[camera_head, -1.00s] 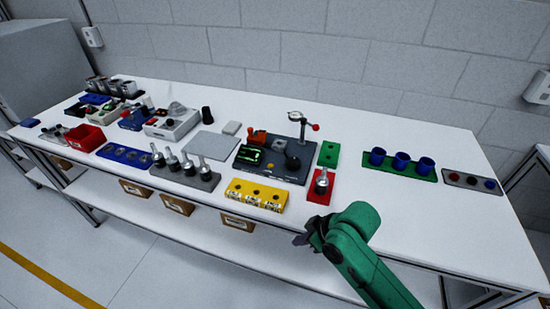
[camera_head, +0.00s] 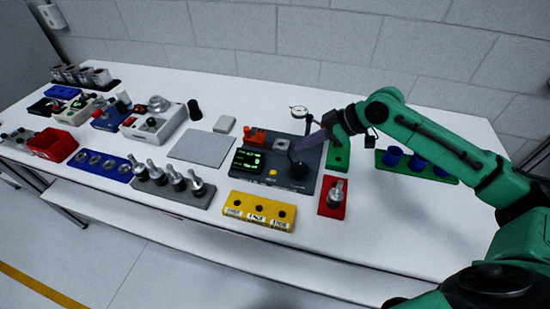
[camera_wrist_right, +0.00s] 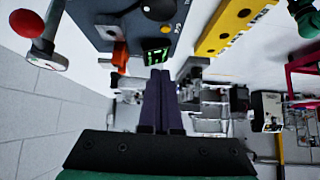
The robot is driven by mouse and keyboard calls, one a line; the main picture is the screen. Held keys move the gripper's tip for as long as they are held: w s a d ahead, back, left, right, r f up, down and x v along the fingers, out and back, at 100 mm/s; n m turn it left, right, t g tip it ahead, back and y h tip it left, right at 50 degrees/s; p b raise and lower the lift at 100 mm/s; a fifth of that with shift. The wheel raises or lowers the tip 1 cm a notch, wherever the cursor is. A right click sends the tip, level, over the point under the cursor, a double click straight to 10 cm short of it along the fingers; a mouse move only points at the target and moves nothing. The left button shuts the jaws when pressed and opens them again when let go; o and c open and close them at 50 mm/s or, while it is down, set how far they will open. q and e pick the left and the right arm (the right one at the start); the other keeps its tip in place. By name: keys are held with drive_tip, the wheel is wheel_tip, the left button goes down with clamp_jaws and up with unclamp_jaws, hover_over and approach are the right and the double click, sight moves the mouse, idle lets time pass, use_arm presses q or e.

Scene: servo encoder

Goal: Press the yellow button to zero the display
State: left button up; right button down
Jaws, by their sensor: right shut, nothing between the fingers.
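The dark grey device (camera_head: 305,182) sits on the white table and carries a lit green display (camera_head: 248,160). The small round yellow button (camera_head: 273,172) is on its front part, just right of the display. My right gripper (camera_head: 299,148) is shut and empty, its purple fingers pointing left above the device's right rear, up and to the right of the button. My left gripper is not in view.
A dial gauge (camera_head: 298,112) on a stand rises behind the device, close to my fingers. A black knob (camera_head: 298,170) stands on the device. A yellow block (camera_head: 259,210) lies in front and a red base (camera_head: 324,196) to the right. A flat grey plate (camera_head: 201,148) is on the left.

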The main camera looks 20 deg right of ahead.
drive_tip(key=s, duration=0.2)
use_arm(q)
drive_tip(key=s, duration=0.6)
use_arm(e)
drive_tip(key=p, duration=0.3)
hover_over(273, 173)
drive_tip(key=s+d, duration=0.1)
drive_tip(key=d, duration=0.2)
wheel_tip(273, 173, down, 5)
drive_tip(key=shift+s+a+r, duration=0.1)
drive_tip(key=shift+s, duration=0.05)
drive_tip(key=f, duration=0.1)
drive_tip(key=a+f+p, duration=0.1)
drive_tip(key=f, duration=0.3)
drive_tip(key=shift+w+a+f, duration=0.1)
drive_tip(key=shift+w+a, duration=0.05)
drive_tip(key=shift+w, duration=0.2)
drive_tip(key=shift+f, duration=0.45)
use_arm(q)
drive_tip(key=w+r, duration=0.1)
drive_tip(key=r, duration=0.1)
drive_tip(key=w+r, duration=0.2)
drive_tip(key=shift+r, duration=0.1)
